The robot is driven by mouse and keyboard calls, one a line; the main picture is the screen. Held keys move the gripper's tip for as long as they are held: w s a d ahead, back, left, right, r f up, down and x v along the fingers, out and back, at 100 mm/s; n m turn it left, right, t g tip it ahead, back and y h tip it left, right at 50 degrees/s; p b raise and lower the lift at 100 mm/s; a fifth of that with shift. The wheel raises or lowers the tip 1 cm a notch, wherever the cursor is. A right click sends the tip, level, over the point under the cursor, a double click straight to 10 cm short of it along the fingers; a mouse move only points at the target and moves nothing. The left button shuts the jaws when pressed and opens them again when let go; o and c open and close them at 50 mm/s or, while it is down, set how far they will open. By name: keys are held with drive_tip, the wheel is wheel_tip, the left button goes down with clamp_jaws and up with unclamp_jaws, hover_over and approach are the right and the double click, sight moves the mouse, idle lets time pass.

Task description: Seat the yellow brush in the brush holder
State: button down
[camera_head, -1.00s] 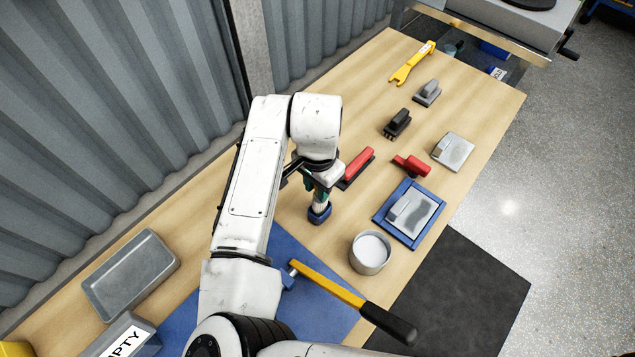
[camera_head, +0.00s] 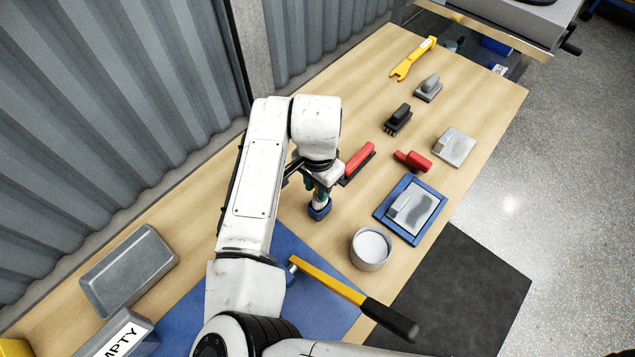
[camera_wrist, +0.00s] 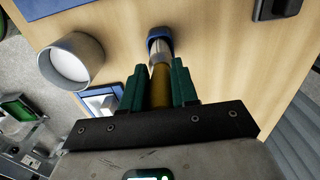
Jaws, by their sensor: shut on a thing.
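My gripper (camera_wrist: 159,85) has green fingers shut on the yellow-brown handle of the yellow brush (camera_wrist: 161,86). The brush's pale metal-coloured part (camera_wrist: 160,51) points away from the fingers toward the blue brush holder (camera_wrist: 160,32). In the head view the holder (camera_head: 319,211) stands on the wooden bench directly below my gripper (camera_head: 320,184). The brush's pale end meets the holder's mouth and appears to be inside its rim. How deep it sits is hidden. My arm and gripper cover most of the handle in the head view.
A white-filled round pot (camera_head: 371,248) stands right of the holder. A red-handled tool (camera_head: 358,163) lies close behind. A yellow-shafted tool with a black grip (camera_head: 340,288) lies in front. A blue-framed tray (camera_head: 387,225) is farther right. Bare wood surrounds the holder.

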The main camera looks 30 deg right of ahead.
drive_tip(key=shift+f, duration=0.8)
drive_tip(key=c, duration=0.8)
unclamp_jaws()
drive_tip(key=shift+o, duration=0.3)
drive_tip(key=o, duration=0.5)
drive_tip(key=shift+r+p, duration=3.7)
drive_tip(key=shift+r, duration=0.85)
